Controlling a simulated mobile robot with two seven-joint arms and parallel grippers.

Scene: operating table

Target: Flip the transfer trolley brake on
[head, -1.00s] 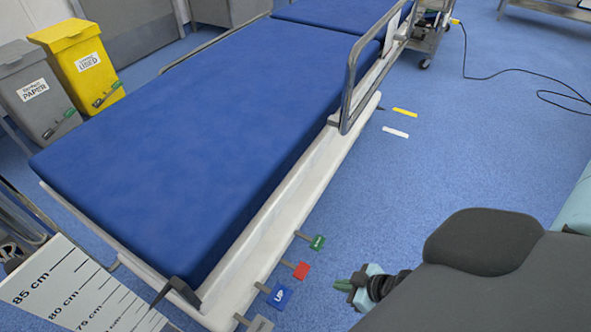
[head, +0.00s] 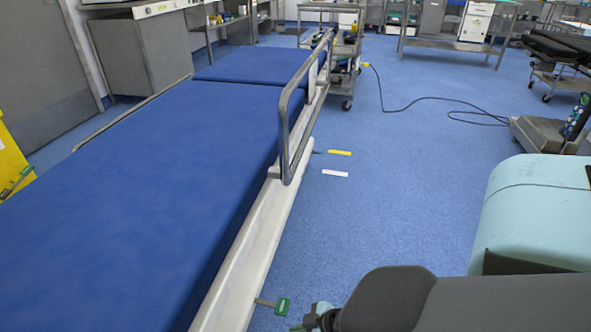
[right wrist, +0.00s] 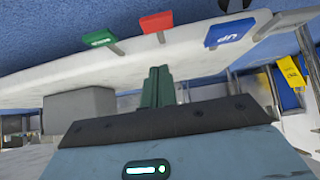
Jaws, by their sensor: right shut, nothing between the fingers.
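The transfer trolley has a blue mattress (head: 140,190) and a white side frame (head: 262,225). A green pedal (head: 282,306) sticks out from its side low in the head view. In the right wrist view the green pedal (right wrist: 100,38), a red pedal (right wrist: 156,22) and a blue pedal marked UP (right wrist: 230,29) stand along the white frame. My right gripper (head: 299,327) is at the bottom edge of the head view, just right of the green pedal and apart from it. Its green fingers (right wrist: 157,78) are shut and empty, pointing toward the white frame. My left gripper is out of view.
A metal side rail (head: 285,125) stands up along the trolley. A wheeled metal cart (head: 343,75) is at its far end. A black cable (head: 420,100) lies on the blue floor.

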